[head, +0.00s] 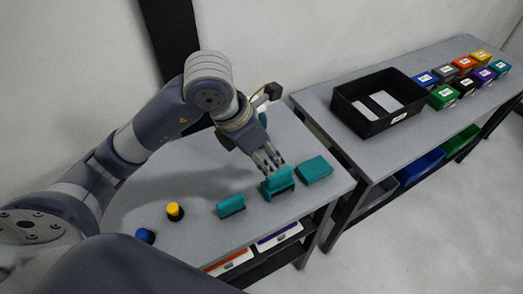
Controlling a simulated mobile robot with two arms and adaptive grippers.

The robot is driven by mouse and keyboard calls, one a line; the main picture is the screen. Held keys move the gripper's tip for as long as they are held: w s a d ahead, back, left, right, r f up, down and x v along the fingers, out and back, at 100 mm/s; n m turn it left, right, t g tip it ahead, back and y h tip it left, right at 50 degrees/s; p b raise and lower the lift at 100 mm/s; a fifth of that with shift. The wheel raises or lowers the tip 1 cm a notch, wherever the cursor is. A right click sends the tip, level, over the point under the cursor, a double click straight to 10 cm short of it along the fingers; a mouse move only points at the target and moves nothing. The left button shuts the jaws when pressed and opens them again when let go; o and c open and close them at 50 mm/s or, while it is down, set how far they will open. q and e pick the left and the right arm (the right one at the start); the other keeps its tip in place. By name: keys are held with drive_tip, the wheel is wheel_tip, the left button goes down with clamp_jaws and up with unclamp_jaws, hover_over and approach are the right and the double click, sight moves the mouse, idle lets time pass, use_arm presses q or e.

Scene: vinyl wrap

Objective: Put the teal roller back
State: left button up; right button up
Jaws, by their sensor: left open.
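Three teal items stand in a row near the front right of the near grey table. One is a small teal block-like piece (231,206) on the left. A teal piece (278,184) with a raised upper part is in the middle. A flat teal box (314,169) is on the right. I cannot tell for sure which is the roller. My left gripper (268,162) points down at the middle piece, its open fingers at or just above the piece's top. Contact is unclear, and the fingers hide part of it. My right gripper is out of view.
A yellow-topped knob (175,211) and a blue knob (145,236) are at the table's front left. On the right-hand table are a black bin (355,117) and several coloured labelled boxes (443,97). Drawers and bins sit below. The near table's centre is clear.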

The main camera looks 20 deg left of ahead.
use_arm(q)
drive_tip(key=shift+v, duration=1.2)
